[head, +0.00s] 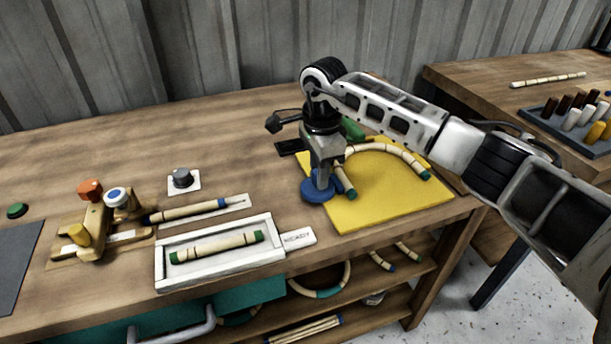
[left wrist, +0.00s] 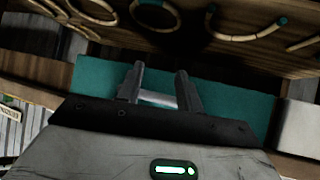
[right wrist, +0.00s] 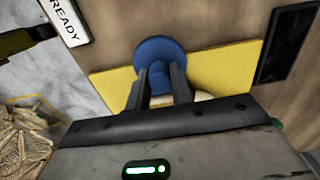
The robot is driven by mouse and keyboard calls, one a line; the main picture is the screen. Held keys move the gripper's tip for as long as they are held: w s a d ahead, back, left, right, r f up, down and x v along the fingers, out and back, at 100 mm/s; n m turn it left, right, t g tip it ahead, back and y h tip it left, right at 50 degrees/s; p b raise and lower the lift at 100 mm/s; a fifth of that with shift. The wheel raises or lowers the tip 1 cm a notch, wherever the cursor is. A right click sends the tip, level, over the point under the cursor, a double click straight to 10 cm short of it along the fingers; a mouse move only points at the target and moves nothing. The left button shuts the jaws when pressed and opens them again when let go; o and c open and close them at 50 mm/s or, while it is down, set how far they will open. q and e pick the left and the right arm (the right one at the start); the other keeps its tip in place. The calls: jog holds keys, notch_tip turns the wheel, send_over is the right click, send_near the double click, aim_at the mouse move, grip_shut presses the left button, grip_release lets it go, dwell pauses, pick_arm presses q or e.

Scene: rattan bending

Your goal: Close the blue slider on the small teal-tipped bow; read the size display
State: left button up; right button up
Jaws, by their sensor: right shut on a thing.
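The blue slider (head: 314,192) is a round disc with an upright knob, at the left edge of the yellow board (head: 380,205). My right gripper (head: 324,182) points down at it, shut on its knob. The right wrist view shows the blue disc (right wrist: 157,50) and the knob between my fingertips (right wrist: 158,85). A curved rattan bow (head: 395,153) with teal-green tips lies on the board, partly hidden by my right arm. A dark panel (head: 289,146) sits beyond the board; I read no size on it. My left gripper (left wrist: 160,85) is open before a teal surface (left wrist: 230,90).
A white tray (head: 162,275) with a green-tipped rattan piece and a READY tag (head: 298,238) lies left of the board. A wooden jig (head: 95,235) stands farther left. Shelves below hold rattan rings (head: 320,293). The back of the table is clear.

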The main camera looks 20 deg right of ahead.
pick_arm(q)
jog(key=shift+w+a+r, duration=0.1)
jog(key=shift+r, duration=0.15)
pick_arm(e)
jog(key=shift+d, duration=0.65)
jog(key=o, duration=0.8)
pick_arm(q)
jog(key=shift+f, duration=0.1)
pick_arm(e)
jog(key=shift+a, duration=0.1)
jog(key=shift+r, duration=0.2)
pick_arm(q)
jog(key=shift+d+f+b, duration=0.25)
jog(key=shift+f+b, duration=0.05)
jog(key=shift+b, duration=0.4)
pick_arm(e)
notch_tip(320, 180, up, 16)
jog(key=shift+f, duration=0.2)
